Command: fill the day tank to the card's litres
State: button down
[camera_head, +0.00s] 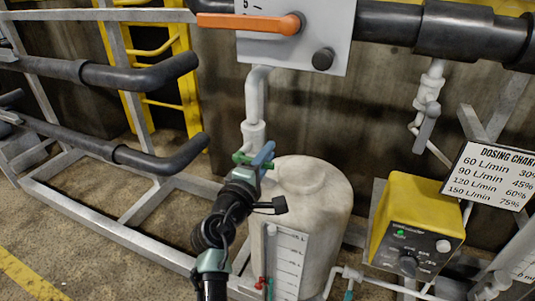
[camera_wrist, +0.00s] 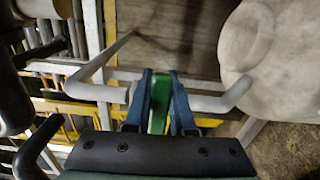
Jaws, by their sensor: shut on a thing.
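The day tank (camera_head: 317,205) is a pale rounded tank in the middle of the head view, with a white level scale (camera_head: 289,262) on its front. Its curved side also shows at the upper right of the wrist view (camera_wrist: 275,45). A green valve handle (camera_wrist: 159,105) sits on the white pipe (camera_head: 255,95) above and left of the tank. My gripper (camera_wrist: 161,78) has its blue fingers on both sides of this handle and is shut on it. In the head view my gripper (camera_head: 262,158) hides part of the handle and tank. The level inside the tank is unclear.
A grey panel (camera_head: 285,55) with an orange lever (camera_head: 250,22) is above. A yellow dosing unit (camera_head: 418,215) with a green light and a dosing chart (camera_head: 490,175) are at right. Black pipes (camera_head: 130,75) and a grey frame (camera_head: 110,232) stand at left.

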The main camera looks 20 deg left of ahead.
jog(key=r+n+p, duration=0.1)
jog(key=n+p, duration=0.1)
jog(key=a+r+n+p, duration=0.1)
jog(key=n+p, duration=0.2)
jog(key=r+n+p, duration=0.1)
jog(key=n+p, duration=0.1)
jog(key=p, duration=0.1)
jog(key=shift+a+r, duration=0.15)
jog(key=shift+r, duration=0.2)
jog(key=shift+a+r+n+p, duration=0.1)
jog(key=shift+a+n+p, duration=0.1)
jog(key=shift+n+p, duration=0.35)
jog(key=shift+a+r+n+p, duration=0.15)
jog(key=shift+n+p, duration=0.2)
jog(key=shift+n, duration=0.3)
jog(key=c, duration=0.8)
grip_release()
jog(key=shift+o, duration=0.2)
